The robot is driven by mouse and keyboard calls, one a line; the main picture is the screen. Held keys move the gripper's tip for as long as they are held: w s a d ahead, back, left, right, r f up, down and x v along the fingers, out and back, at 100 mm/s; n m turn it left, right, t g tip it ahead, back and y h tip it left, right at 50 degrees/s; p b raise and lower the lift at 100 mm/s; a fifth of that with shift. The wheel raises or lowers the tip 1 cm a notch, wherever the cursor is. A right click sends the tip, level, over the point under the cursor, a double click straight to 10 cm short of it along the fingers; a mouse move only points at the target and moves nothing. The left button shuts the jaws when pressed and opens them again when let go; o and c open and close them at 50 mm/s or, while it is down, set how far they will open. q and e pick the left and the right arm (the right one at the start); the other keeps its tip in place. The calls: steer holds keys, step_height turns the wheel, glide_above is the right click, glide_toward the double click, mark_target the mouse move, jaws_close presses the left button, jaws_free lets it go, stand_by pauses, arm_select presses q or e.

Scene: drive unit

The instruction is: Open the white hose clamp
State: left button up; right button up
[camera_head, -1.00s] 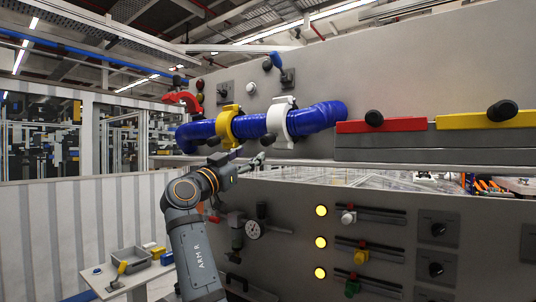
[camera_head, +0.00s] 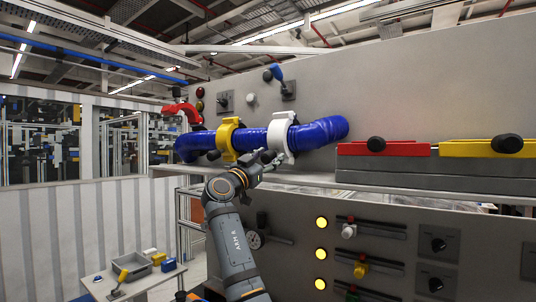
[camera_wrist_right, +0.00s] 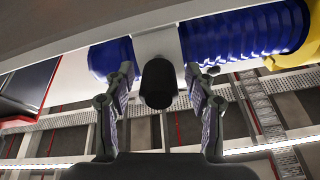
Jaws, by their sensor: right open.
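The white hose clamp (camera_head: 279,134) is wrapped around the ribbed blue hose (camera_head: 252,139), right of the yellow clamp (camera_head: 228,139). It shows in the right wrist view (camera_wrist_right: 155,43) with a black knob (camera_wrist_right: 158,84) sticking out toward the camera. My right gripper (camera_head: 270,159) is just below and in front of the white clamp. In the right wrist view its open fingers (camera_wrist_right: 159,76) stand on either side of the knob, with visible gaps. The clamp's lower part is partly hidden by the gripper in the head view. My left gripper is not in view.
A grey shelf ledge (camera_head: 310,180) runs under the hose. A red clamp (camera_head: 182,111) is at the hose's left end. Red (camera_head: 383,149) and yellow (camera_head: 480,149) bars with black knobs lie to the right. A small table with a grey bin (camera_head: 131,264) stands at lower left.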

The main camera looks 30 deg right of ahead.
jaws_close()
steer(key=shift+s, duration=0.1)
stand_by(0.4)
